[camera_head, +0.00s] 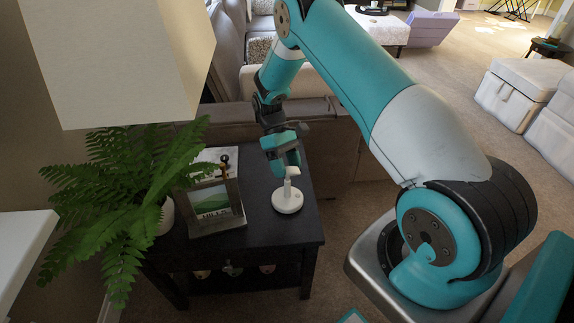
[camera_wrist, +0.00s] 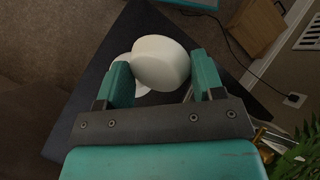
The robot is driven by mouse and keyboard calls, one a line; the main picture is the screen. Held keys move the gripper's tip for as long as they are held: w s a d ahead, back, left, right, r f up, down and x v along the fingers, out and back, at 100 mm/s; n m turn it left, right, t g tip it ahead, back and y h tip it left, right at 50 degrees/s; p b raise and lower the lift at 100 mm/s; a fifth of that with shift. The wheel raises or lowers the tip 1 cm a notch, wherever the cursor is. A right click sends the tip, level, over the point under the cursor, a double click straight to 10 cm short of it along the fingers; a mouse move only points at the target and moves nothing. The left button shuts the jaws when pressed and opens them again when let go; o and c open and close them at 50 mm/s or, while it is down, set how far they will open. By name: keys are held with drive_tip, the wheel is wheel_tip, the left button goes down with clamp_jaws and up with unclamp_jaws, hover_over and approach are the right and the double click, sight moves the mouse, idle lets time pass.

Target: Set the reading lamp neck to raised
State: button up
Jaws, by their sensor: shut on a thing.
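The small white reading lamp (camera_head: 287,197) stands on the dark side table (camera_head: 265,232), its round base flat on the top. Its short neck rises from the base, and its white head sits just above, partly covered by my gripper (camera_head: 285,162). In the wrist view my gripper (camera_wrist: 162,76) has its two teal fingers on either side of the lamp's round white head (camera_wrist: 160,60), shut on it. Part of the base shows behind the head in that view. The angle of the neck is hard to tell.
A framed picture (camera_head: 211,204) stands left of the lamp, with a fern (camera_head: 125,185) beside it. A large lampshade (camera_head: 120,60) hangs over the left side. A grey sofa (camera_head: 325,112) stands behind the table. Open carpet (camera_head: 445,75) lies to the right.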

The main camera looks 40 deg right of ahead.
idle(0.7)
drive_tip(key=o, duration=1.3)
drive_tip(key=shift+w+r, duration=0.1)
drive_tip(key=p+v, duration=0.5)
drive_tip(key=v, duration=1.2)
drive_tip(key=shift+r+p, duration=0.25)
drive_tip(key=shift+p, duration=0.15)
drive_tip(key=shift+f, duration=0.1)
drive_tip(key=shift+c, duration=0.2)
